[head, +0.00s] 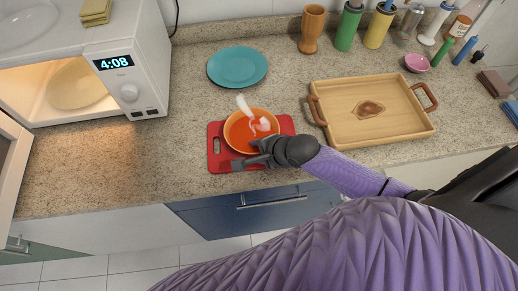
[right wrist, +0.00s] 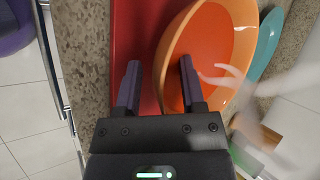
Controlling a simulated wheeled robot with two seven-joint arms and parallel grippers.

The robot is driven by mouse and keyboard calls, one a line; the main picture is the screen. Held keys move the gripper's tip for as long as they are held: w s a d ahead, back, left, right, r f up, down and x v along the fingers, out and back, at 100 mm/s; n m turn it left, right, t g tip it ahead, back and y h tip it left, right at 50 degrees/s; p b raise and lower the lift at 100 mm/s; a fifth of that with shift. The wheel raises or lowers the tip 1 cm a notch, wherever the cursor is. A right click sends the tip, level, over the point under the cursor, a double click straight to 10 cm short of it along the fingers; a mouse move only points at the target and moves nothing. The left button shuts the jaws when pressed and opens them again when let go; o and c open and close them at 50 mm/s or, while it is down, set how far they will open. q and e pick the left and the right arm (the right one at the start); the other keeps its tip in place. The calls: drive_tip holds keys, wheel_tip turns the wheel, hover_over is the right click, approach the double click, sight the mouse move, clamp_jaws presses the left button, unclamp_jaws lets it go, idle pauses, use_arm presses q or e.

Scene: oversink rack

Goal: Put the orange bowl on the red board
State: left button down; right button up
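The orange bowl (head: 236,141) sits over the red board (head: 214,158) on the counter in the head view, with the board showing on both sides of it. The bowl's underside is hidden, so its contact with the board cannot be seen. My right gripper (head: 262,152) is at the bowl's near right side. In the right wrist view, the gripper's fingers (right wrist: 160,84) are apart, one over the bowl (right wrist: 211,42) and one on the outer side, over the red board (right wrist: 132,32). The bowl's wall passes between them, and no firm grip shows. My left gripper is not in view.
A teal plate (head: 237,66) lies behind. A wooden tray (head: 345,98) stands to the right, an open microwave (head: 125,65) to the left. Counter is clear between microwave and board.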

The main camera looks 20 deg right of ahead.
drive_tip(key=shift+s+r, duration=0.2)
drive_tip(key=shift+r, duration=0.15)
drive_tip(key=p+v, duration=0.5)
drive_tip(key=v, duration=0.6)
drive_tip(key=shift+s+d, duration=0.1)
drive_tip(key=shift+d, duration=0.05)
